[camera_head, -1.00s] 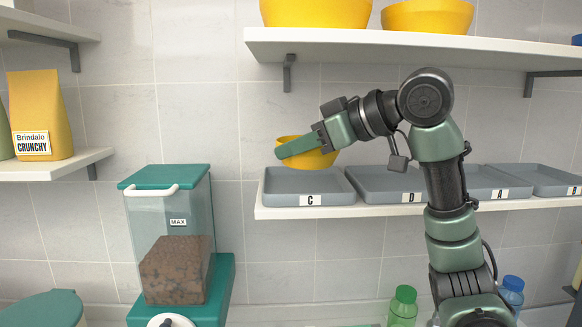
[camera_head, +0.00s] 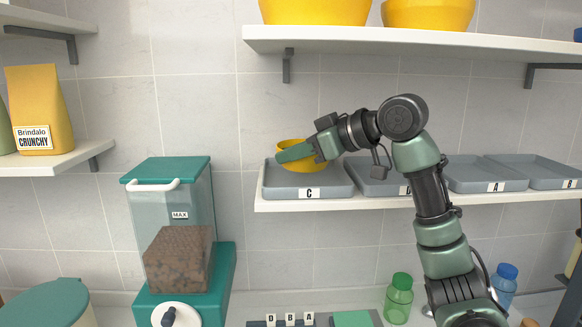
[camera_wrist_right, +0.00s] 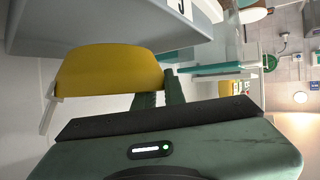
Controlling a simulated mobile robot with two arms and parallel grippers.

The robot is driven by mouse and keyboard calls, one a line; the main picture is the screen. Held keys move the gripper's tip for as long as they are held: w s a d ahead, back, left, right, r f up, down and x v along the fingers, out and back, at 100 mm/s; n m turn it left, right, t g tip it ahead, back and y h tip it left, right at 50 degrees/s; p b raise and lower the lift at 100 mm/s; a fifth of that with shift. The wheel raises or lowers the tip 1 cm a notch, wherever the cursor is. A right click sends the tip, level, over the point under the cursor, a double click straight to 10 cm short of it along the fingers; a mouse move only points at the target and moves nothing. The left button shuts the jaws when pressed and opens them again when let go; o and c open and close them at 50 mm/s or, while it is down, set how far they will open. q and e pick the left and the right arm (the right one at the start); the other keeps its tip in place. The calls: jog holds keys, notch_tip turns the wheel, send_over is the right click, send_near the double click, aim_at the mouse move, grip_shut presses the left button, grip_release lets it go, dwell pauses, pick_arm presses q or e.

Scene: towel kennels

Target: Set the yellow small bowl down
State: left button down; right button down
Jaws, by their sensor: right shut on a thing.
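The yellow small bowl (camera_head: 291,153) is at tray C (camera_head: 308,180) on the lower right shelf, low over the tray's back part. I cannot tell whether it touches the tray floor. My right gripper (camera_head: 285,154) is shut on the bowl's near side, its arm coming from the right. In the right wrist view, the bowl (camera_wrist_right: 108,70) shows beyond the fingers of my right gripper (camera_wrist_right: 158,88), with the grey tray wall (camera_wrist_right: 110,30) close by. Part of the bowl is hidden by the gripper. My left gripper is not in view.
Trays marked A (camera_head: 487,176) and B (camera_head: 545,174) stand to the right, with another partly behind my arm. Large yellow bowls (camera_head: 316,12) sit on the upper shelf (camera_head: 400,43). A kibble dispenser (camera_head: 178,240) stands left; bottles (camera_head: 399,297) stand below.

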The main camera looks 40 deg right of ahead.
aim_at(301, 165)
notch_tip(301, 165, down, 2)
jog(key=shift+f, duration=0.2)
jog(key=shift+w+f+p, duration=0.15)
jog(key=shift+p, duration=0.35)
jog(key=shift+d+f, duration=0.1)
jog(key=shift+f, duration=0.1)
jog(key=c, duration=1.5)
grip_release()
jog(key=shift+o, duration=0.2)
